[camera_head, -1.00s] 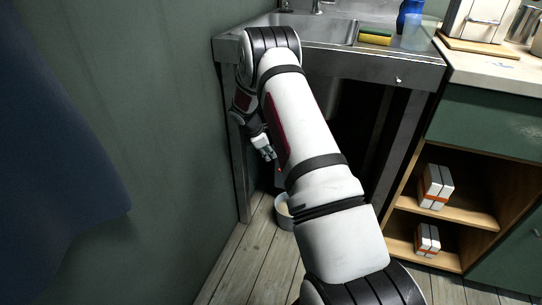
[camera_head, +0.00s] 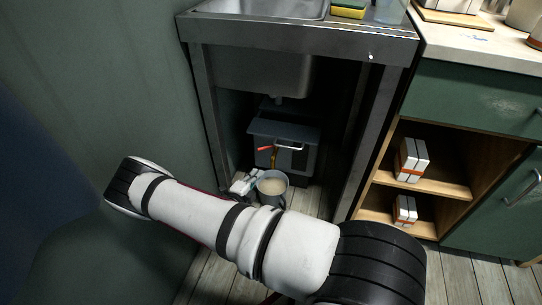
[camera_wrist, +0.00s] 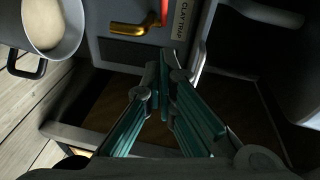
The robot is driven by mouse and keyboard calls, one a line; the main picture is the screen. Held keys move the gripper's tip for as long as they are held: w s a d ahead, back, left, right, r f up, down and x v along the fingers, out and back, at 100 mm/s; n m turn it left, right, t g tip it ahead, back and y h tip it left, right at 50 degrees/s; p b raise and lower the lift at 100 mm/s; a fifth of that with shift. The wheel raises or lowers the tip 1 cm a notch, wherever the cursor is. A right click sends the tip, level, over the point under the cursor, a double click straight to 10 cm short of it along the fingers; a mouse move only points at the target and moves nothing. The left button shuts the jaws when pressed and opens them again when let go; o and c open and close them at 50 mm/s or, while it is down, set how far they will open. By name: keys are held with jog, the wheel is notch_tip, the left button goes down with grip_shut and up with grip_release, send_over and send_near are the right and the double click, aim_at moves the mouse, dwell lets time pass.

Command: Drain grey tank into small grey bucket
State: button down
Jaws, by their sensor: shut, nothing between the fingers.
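The grey tank (camera_head: 297,163) stands under the sink, with a brass spout (camera_head: 274,158) and a red valve handle (camera_head: 264,148) on its front. The handle sticks out sideways, across the spout. The small grey bucket (camera_head: 283,199) stands on the floor below the spout and holds a pale beige liquid; I cannot tell whether liquid is flowing. In the wrist view the bucket (camera_wrist: 79,27), spout (camera_wrist: 135,28) and handle (camera_wrist: 164,10) also show. My gripper (camera_wrist: 165,65) is shut and empty in front of the tank, apart from the handle.
The sink's metal frame (camera_head: 385,115) encloses the tank, with legs on both sides. A green wall is close on the left. A cabinet (camera_head: 480,100) with boxes (camera_head: 411,160) on its open shelves stands at the right. Plank floor lies in front.

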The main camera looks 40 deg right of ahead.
jog(key=w+b+x, duration=0.1)
jog(key=b+x, duration=0.2)
jog(key=x, duration=0.3)
jog(key=w+a+b+x, duration=0.1)
jog(key=b+x, duration=0.2)
jog(key=x, duration=0.3)
jog(key=shift+w+d+f, duration=0.15)
jog(key=shift+w+f, duration=0.05)
jog(key=shift+w, duration=0.25)
